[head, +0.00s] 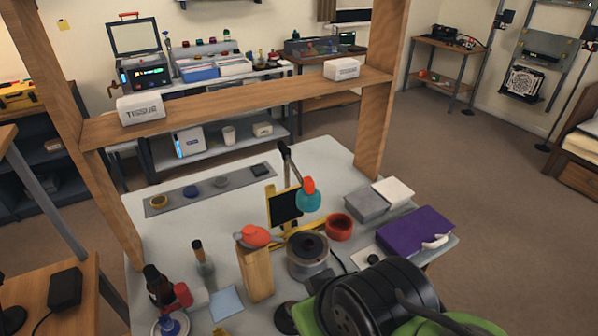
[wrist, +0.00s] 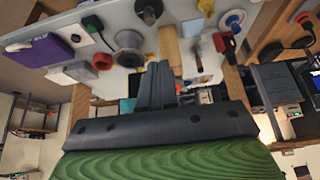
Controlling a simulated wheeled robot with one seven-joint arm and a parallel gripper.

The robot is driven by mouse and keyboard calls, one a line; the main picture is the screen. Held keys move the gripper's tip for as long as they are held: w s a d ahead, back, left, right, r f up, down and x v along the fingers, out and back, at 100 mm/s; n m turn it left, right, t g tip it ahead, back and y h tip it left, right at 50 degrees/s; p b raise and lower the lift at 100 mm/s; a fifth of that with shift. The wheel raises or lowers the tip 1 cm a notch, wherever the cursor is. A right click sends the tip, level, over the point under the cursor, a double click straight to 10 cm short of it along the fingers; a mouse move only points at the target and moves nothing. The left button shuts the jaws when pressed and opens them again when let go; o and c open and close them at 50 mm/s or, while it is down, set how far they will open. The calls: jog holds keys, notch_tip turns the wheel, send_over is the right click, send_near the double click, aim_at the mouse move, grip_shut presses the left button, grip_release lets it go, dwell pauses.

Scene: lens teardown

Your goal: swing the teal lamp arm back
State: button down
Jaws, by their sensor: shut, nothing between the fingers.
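The teal lamp head (head: 308,201) with an orange-red cap hangs at the end of a dark lamp arm (head: 290,165) over the middle of the white table. In the wrist view, a teal patch (wrist: 127,105), perhaps the lamp head, shows partly hidden left of my fingers. My gripper (wrist: 157,68) is shut and empty, its fingers together. In the head view my black and green arm fills the bottom right, and the fingertips cannot be made out.
A wooden block (head: 256,274) with a red item on top, a grey round pot (head: 308,262) and a red ring (head: 339,227) stand close to the lamp. A purple case (head: 415,232) lies at right. A wooden shelf beam (head: 240,108) crosses the back.

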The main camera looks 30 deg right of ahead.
jog(key=w+d+r+g+y+p, duration=0.1)
jog(key=w+d+r+p, duration=0.3)
jog(key=w, duration=0.4)
jog(key=w+d+r+g+p, duration=0.1)
jog(key=w+d+r+p, duration=0.25)
jog(key=w, duration=0.55)
jog(key=w+d+t+y+p, duration=0.1)
jog(key=w+d+y+p, duration=0.1)
jog(key=d, duration=0.7)
jog(key=w+d+r+y+p, duration=0.1)
jog(key=d+p, duration=0.3)
jog(key=d, duration=0.5)
jog(key=shift+w+t+y, duration=0.4)
jog(key=shift+w+y, duration=0.05)
jog(key=shift+y, duration=0.05)
jog(key=shift+r, duration=0.1)
